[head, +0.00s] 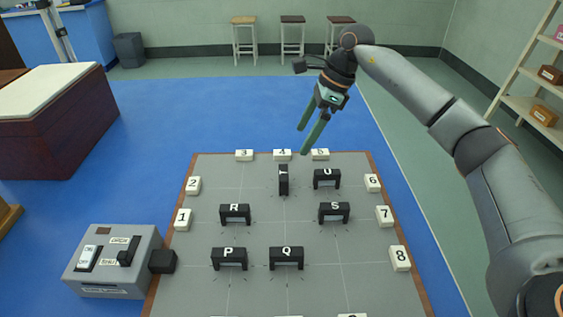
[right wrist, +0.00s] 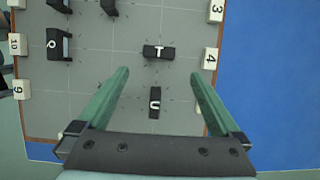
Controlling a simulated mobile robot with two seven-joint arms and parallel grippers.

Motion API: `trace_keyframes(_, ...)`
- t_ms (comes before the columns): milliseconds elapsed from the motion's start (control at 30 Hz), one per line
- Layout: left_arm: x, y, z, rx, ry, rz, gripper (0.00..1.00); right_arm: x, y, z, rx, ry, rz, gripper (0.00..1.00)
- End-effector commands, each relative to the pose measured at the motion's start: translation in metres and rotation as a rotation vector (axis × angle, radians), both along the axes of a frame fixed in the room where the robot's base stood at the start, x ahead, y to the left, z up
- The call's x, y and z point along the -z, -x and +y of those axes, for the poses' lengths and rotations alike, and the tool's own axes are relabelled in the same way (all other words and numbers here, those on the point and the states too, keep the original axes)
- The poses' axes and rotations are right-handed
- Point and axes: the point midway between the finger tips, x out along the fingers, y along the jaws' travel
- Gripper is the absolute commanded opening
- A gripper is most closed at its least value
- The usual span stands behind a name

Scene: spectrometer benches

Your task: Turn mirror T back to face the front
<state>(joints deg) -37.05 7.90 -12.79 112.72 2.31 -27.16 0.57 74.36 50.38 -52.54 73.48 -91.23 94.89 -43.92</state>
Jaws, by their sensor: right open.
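Mirror T (head: 283,180) is a small black block standing on the grey board (head: 285,232) near its far edge, by label 4. It is turned about a quarter turn from the other mirrors, so the head view shows it narrow and edge-on. In the right wrist view mirror T (right wrist: 158,52) lies crosswise, just beyond the fingertips. My right gripper (head: 305,152) is open, above the far part of the board, with its green fingers pointing down. In the right wrist view the open fingers (right wrist: 158,76) straddle mirror U (right wrist: 154,103) from above and hold nothing. My left gripper is out of view.
Mirrors R (head: 235,213), S (head: 334,211), P (head: 229,258) and Q (head: 286,258) stand on the board. White number blocks line its edges, such as block 4 (head: 282,154). A grey switch box (head: 113,262) stands at the left. Stools stand far behind.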

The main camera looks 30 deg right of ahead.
Motion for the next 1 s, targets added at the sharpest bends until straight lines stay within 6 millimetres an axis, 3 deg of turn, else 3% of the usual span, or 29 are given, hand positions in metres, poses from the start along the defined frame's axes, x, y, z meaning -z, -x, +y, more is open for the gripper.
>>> trace_keyframes(500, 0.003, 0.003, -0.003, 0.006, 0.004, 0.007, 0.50, 0.090, -0.015, 0.034, -0.002, 0.000, 0.004, 1.00)
trace_keyframes(700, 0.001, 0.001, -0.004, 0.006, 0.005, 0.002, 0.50, 0.105, -0.018, 0.039, 0.000, 0.000, 0.001, 1.00)
trace_keyframes(1000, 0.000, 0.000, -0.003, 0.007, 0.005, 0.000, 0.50, 0.107, -0.019, 0.040, 0.000, 0.000, 0.001, 1.00)
